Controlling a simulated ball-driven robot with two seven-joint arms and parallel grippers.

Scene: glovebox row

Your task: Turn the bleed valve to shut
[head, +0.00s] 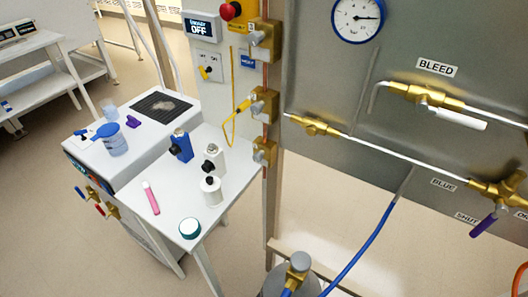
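The bleed valve (430,97) is a brass valve on the grey panel at the upper right, below a white BLEED label (437,67). Its white lever handle (458,118) points to the right and slightly down, roughly in line with the silver pipe. No gripper touches it. Neither my left nor my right gripper is in view.
A round gauge (358,18) sits above on the panel (330,90). A second brass valve with a purple handle (483,225) is at lower right. A blue hose (362,245) hangs below. A white bench with bottles (210,190) stands left.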

